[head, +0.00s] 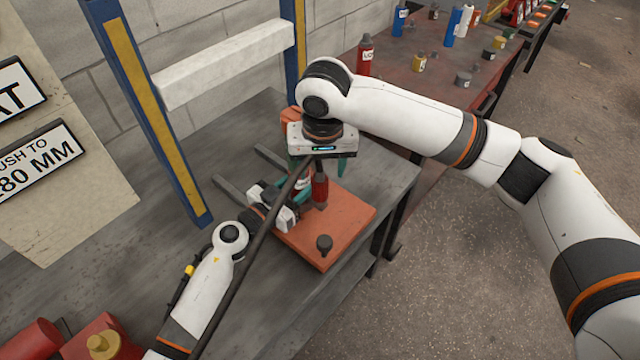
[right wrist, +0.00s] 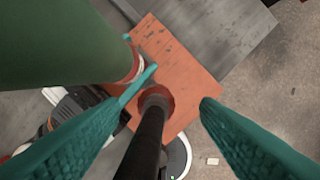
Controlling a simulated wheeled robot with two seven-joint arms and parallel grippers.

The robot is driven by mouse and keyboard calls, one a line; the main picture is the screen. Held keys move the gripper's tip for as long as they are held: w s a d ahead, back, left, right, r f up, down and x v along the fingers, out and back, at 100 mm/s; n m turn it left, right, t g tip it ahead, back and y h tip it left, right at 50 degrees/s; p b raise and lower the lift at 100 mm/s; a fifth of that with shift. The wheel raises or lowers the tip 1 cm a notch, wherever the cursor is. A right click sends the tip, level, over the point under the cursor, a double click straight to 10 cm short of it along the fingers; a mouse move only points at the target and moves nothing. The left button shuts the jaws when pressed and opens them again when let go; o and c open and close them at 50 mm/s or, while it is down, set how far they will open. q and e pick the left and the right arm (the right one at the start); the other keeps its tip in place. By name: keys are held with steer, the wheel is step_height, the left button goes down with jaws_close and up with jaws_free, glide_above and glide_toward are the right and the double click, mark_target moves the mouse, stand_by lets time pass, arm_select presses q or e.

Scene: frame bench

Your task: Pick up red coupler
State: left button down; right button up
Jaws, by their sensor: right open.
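The red coupler (head: 320,190) stands upright on the orange board (head: 350,212), below my right gripper. In the right wrist view it is a red ring (right wrist: 168,97) around the far end of a dark rod (right wrist: 148,130). My right gripper (head: 325,170) is open and points down, its teal fingers apart; in the wrist view the rod shows between the fingers (right wrist: 178,88). I cannot tell whether either finger touches it. My left gripper (head: 290,205) is low at the board's left side; its jaws are partly hidden and I cannot tell their state.
A dark knob (head: 324,243) stands on the board's front part. A blue upright (head: 150,110) rises at the left. A big green shape (right wrist: 60,40) fills the wrist view's upper left. A red table (head: 400,80) with bottles and small parts stands behind. The bench's right edge is near the board.

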arm_select(q)
steer(key=shift+f, duration=0.1)
arm_select(e)
steer(key=shift+w+a+f, duration=0.1)
steer(key=shift+w+f, duration=0.05)
steer(key=shift+f, duration=0.8)
steer(key=shift+w+a+f, duration=0.1)
steer(key=shift+f, duration=0.8)
steer(key=c, duration=1.1)
steer(key=shift+c, duration=0.4)
steer(key=shift+r, duration=0.1)
step_height(320, 180, up, 28)
arm_select(q)
steer(key=c, duration=0.7)
jaws_free()
steer(key=shift+c, duration=0.2)
